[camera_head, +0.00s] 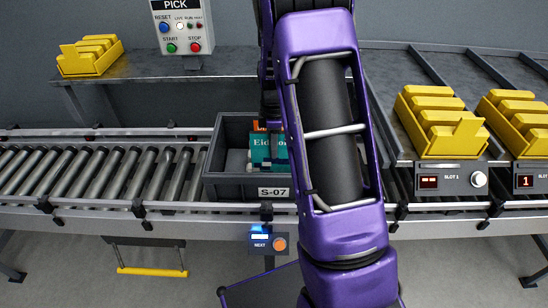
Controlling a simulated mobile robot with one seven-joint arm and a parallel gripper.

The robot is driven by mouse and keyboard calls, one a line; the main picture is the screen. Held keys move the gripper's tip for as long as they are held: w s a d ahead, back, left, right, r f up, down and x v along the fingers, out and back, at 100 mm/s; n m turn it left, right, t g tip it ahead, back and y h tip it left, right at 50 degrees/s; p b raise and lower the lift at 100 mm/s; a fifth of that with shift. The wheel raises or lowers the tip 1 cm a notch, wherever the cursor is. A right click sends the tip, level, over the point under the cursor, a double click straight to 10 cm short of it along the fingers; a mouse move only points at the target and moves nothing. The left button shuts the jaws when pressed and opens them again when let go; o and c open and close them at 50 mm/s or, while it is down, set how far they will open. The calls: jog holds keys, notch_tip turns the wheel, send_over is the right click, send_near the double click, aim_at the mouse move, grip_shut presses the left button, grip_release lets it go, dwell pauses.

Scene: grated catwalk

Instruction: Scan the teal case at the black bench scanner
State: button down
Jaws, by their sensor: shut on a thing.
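The teal case (260,148), with pale lettering on its face, shows in the grey tote (228,187) marked S-07 on the roller conveyor. My purple arm hides its right part. My gripper (270,118) is a dark shape just left of the arm, at the top of the teal case. It is shut on the case, though the fingertips are mostly hidden. An orange and dark item (259,126) shows at the case's upper edge. I cannot make out a black bench scanner in this view.
The roller conveyor (100,172) runs across the view. Yellow bins (438,125) stand on the right rack above slot displays, and another yellow bin (90,57) is on the back left shelf. A button box (182,27) stands behind, and a NEXT button unit (268,243) hangs in front.

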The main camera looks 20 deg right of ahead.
jog(key=shift+t+h, duration=0.3)
jog(key=shift+t, duration=0.5)
jog(key=r, duration=0.4)
jog(key=a+r, duration=0.1)
jog(key=r, duration=0.3)
jog(key=r+b, duration=0.1)
jog(key=r, duration=0.3)
jog(key=shift+a+r, duration=0.15)
jog(key=shift+r, duration=0.2)
jog(key=s+a+r+t, duration=0.1)
jog(key=r, duration=0.5)
jog(key=s+a+r+t+h+b, duration=0.1)
jog(key=s+r, duration=0.1)
jog(key=r, duration=0.5)
jog(key=shift+s+t, duration=0.3)
